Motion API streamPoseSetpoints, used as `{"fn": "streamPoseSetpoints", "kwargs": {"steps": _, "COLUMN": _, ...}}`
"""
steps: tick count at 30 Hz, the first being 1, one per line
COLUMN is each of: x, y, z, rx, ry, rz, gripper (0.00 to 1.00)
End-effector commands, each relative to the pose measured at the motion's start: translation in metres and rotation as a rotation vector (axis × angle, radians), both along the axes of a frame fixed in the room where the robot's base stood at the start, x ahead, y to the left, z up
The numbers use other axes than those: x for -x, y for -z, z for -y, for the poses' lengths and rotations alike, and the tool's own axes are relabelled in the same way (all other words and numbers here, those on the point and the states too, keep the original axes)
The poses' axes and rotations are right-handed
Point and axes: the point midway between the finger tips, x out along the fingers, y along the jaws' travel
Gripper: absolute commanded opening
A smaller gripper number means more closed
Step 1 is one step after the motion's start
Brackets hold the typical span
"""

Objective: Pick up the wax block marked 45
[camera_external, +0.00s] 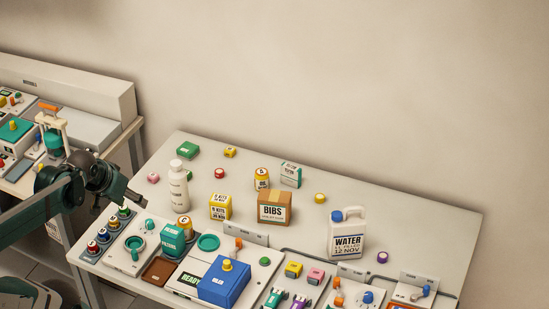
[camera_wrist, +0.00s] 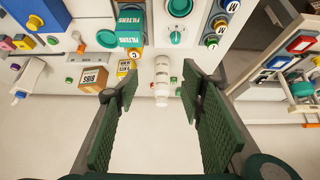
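Several small coloured blocks lie on the table. They include a pink block (camera_external: 153,178), a red block (camera_external: 219,173), a yellow block (camera_external: 230,152), another yellow block (camera_external: 320,198), a purple block (camera_external: 382,257) and a green block (camera_external: 265,261). I cannot read a 45 on any, so I cannot tell which is the wax block. My gripper (camera_external: 134,203) is above the table's left side, near the dark-based panel of knobs. In the wrist view its green-padded fingers (camera_wrist: 160,85) are wide apart, with nothing held between them.
A white bottle (camera_external: 178,187) stands right of my gripper and shows between the fingers in the wrist view (camera_wrist: 162,78). A BIBS carton (camera_external: 274,208), a yellow box (camera_external: 220,207) and a WATER jug (camera_external: 346,235) stand further right. Devices crowd the front edge; the back right is clear.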

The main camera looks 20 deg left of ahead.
Motion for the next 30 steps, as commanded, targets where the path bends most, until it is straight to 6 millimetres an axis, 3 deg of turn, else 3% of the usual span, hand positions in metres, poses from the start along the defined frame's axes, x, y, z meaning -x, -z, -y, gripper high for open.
{"fn": "streamPoseSetpoints", "kwargs": {"steps": 14, "x": -0.005, "y": -0.003, "z": -0.001, "rx": 0.009, "ry": -0.016, "rz": -0.008, "gripper": 0.38}}
{"fn": "streamPoseSetpoints", "kwargs": {"steps": 30, "x": -0.057, "y": -0.024, "z": -0.017, "rx": 0.108, "ry": -0.201, "rz": -0.097, "gripper": 0.38}}
